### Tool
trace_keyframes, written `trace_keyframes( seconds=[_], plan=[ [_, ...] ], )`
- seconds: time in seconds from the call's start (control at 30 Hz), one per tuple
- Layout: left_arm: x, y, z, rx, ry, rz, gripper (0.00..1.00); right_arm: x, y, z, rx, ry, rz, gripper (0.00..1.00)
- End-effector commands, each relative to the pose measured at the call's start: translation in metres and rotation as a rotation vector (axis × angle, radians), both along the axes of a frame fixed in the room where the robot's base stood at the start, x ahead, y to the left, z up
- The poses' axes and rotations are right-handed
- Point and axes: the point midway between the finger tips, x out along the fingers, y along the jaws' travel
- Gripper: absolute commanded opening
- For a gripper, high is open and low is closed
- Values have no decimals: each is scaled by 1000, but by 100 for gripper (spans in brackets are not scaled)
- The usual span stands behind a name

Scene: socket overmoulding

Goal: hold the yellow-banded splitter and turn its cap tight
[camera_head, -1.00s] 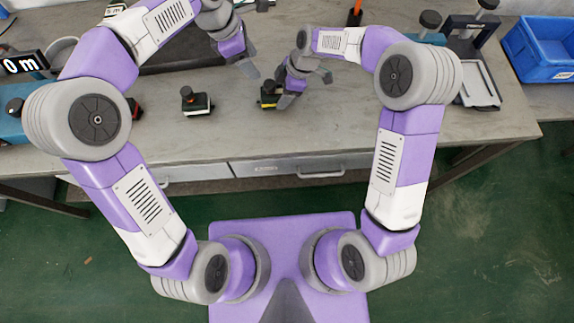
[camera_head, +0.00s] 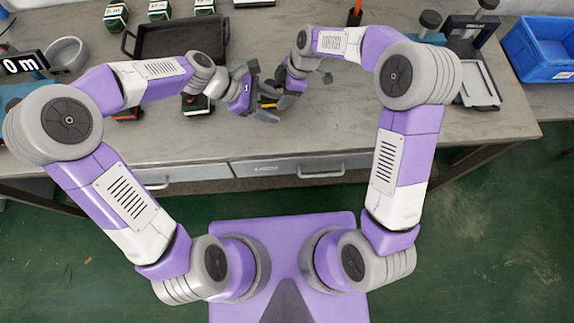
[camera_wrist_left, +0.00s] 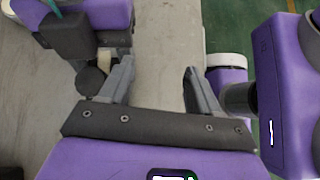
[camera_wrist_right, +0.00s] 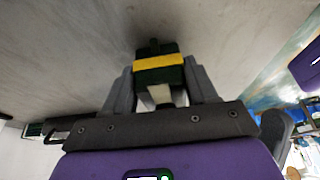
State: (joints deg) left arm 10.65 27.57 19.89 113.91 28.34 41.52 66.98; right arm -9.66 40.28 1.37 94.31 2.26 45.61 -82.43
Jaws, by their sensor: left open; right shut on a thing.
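The yellow-banded splitter (camera_wrist_right: 158,65) is a dark green block with a yellow band and a small dark nub at its far end. My right gripper (camera_wrist_right: 160,85) is shut on it in the right wrist view. In the head view the splitter (camera_head: 268,103) is mostly hidden between the two grippers. My left gripper (camera_head: 261,93) is open and close beside the right one. In the left wrist view the space between the fingers of my left gripper (camera_wrist_left: 158,86) is empty. A dark round part (camera_wrist_left: 90,82) lies just outside its left finger; I cannot tell whether it is the cap.
Another splitter (camera_head: 195,104) stands left of the grippers, partly behind my left arm. A dark tray (camera_head: 150,42) lies behind, with several green-and-white boxes (camera_head: 160,9) beyond. A grey bowl (camera_head: 67,53) is at left, a blue bin (camera_head: 545,50) far right. The bench front is clear.

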Motion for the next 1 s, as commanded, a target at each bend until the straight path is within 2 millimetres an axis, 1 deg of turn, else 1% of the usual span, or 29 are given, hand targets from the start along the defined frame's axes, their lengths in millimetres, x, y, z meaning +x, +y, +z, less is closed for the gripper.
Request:
trace_keyframes(
  seconds=[0.03, 0.1, 0.3, 0.6, 0.67, 0.87, 0.9, 1.0],
  plan=[
    [-7, -8, -4, -11, 10, -6, 62, 0, 0, 0, 0, 0, 0, 25],
    [-15, -19, -9, -24, 20, -8, 62, 0, 0, 0, 0, 0, 0, 25],
    [-41, -46, -22, -54, 56, -11, 62, 0, 0, 0, 0, 0, 0, 25],
    [-88, -79, -41, -70, 114, -19, 62, 0, 0, 0, 0, 0, 0, 25],
    [-98, -84, -45, -69, 126, -21, 62, 0, 0, 0, 0, 0, 0, 25],
    [-129, -92, -69, -29, 143, -45, 62, 0, 0, 0, 0, 0, 0, 25],
    [-135, -92, -74, -18, 143, -52, 62, 0, 0, 0, 0, 0, 0, 25],
    [-144, -89, -93, 23, 125, -79, 62, 0, 0, 0, 0, 0, 0, 25]
  ],
)
